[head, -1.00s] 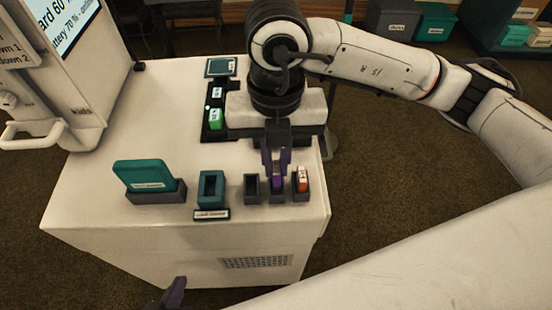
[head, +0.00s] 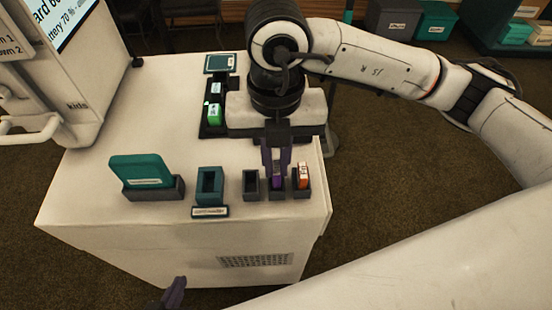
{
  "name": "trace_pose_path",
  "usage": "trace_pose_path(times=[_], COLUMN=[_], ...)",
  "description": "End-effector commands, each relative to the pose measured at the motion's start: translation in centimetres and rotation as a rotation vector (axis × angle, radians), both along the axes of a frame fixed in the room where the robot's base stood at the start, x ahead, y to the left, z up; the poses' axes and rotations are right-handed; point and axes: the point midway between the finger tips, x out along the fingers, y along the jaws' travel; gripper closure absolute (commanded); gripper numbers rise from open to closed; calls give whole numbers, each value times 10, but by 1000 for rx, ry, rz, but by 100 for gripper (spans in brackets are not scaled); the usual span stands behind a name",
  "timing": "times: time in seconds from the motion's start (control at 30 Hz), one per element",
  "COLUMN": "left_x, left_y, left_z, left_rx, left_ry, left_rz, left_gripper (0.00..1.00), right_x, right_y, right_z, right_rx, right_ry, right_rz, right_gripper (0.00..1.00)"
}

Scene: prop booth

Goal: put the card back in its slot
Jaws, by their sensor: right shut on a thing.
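A purple card (head: 277,183) stands upright in the middle of three small dark slots (head: 277,195) near the counter's front right. My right gripper (head: 276,165) points down over that slot, shut on the card's top. The card's lower part is hidden by the slot's front wall. The slot to its left (head: 251,186) looks empty, and the right one holds an orange and white card (head: 303,176). My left gripper (head: 174,292) shows only as a dark fingertip at the bottom edge, so its opening is not visible.
A teal card (head: 140,170) stands in a wide grey holder (head: 153,190). Beside it is a teal holder (head: 209,184) with a label plate. A white kiosk (head: 75,90) stands at left. The counter's middle is clear.

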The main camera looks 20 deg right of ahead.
Motion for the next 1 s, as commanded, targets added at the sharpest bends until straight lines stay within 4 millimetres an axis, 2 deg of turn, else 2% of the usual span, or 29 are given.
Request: trace_pose_path(times=[0.5, 0.9, 0.93, 1.0], left_x=[0, 0, 0, 0], left_y=[0, 0, 0, 0], left_z=[-13, -13, -13, -13], left_rx=[0, 0, 0, 1], left_ry=[-1, -1, -1, 0], left_rz=[0, -1, -1, -1], left_gripper=[100, 100, 100, 100], right_x=[0, 0, 0, 0], right_y=[0, 0, 0, 0], right_z=[-12, -12, -12, -12], right_rx=[0, 0, 0, 0], right_ry=[0, 0, 0, 0], right_rz=[0, 0, 0, 0], right_gripper=[100, 100, 87, 76])
